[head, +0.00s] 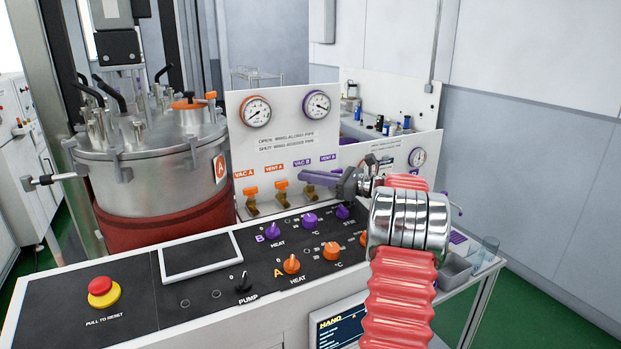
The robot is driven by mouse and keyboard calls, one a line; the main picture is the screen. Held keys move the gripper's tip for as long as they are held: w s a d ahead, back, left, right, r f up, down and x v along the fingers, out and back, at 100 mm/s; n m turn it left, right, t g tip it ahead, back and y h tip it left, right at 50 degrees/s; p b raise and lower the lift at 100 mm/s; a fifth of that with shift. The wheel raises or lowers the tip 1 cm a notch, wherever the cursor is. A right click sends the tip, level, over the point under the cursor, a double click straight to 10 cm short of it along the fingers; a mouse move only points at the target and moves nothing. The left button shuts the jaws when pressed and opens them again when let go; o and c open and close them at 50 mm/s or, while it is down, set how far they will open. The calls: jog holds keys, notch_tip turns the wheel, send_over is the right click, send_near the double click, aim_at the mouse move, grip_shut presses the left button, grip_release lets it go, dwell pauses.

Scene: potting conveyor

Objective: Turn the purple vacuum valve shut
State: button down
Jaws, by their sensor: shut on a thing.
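The purple valve handle (318,178) is on the white upright panel, below the purple VAC B and VENT B labels. Its visible part lies nearly level, pointing along the panel to the right. My gripper (346,183) comes in from the right and is shut on the right-hand end of this purple handle. The jaws and wrist hide the handle's end and part of the panel behind. I cannot clearly tell the VAC B handle from the VENT B handle here. The panel print says open is wing along pipe, shut is wing across pipe.
Two orange valves (281,188) stand just left of the purple one. A purple-rimmed gauge (317,105) and an orange-rimmed gauge (256,111) are above. The console below has purple and orange knobs (291,264) and a red stop button (103,291). A steel vessel (150,165) stands left.

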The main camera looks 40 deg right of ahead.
jog(key=shift+r+n+g+y, duration=0.15)
jog(key=shift+n+g+y, duration=0.55)
jog(key=shift+n+y, duration=0.5)
jog(key=c, duration=1.9)
grip_release()
jog(key=shift+o, duration=0.2)
jog(key=shift+y, duration=0.3)
jog(key=v, duration=1.3)
jog(key=shift+s+d, duration=0.2)
jog(key=shift+s, duration=0.1)
